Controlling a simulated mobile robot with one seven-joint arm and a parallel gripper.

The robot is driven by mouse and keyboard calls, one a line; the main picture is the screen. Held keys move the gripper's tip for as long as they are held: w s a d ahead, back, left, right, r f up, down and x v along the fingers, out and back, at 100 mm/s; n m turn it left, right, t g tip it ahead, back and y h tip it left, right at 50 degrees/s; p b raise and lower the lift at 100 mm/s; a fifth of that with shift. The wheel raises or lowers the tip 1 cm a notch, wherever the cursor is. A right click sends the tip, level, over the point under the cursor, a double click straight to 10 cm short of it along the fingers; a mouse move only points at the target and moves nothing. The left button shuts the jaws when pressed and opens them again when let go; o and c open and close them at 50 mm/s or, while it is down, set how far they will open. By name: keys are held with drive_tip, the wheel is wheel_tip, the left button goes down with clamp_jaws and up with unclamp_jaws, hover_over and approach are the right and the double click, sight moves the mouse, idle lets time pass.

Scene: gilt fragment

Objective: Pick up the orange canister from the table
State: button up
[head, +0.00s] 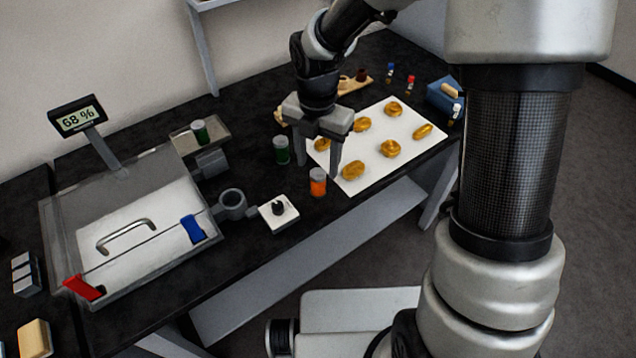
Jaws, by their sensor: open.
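The orange canister (318,186) stands upright on the black table (258,262), near its front edge. It has a pale top and an orange lower part. My gripper (319,170) points down above the table, with its fingers spread and nothing visible between them. Its right finger comes down just behind and to the right of the canister, and its left finger is farther back to the left. I cannot tell whether a finger touches the canister.
A green canister (281,151) stands left of my gripper, and another green one (200,132) is on a scale plate. A white sheet (372,172) with several golden pieces lies to the right. A clear box (60,225) with a handle, a grey ring (233,204) and a white knob block (279,213) are left.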

sight(318, 173)
wheel_tip(318, 173, down, 5)
drive_tip(key=shift+f+b, duration=0.15)
drive_tip(key=shift+b, duration=0.15)
drive_tip(key=c, duration=1.1)
drive_tip(key=shift+c, duration=0.2)
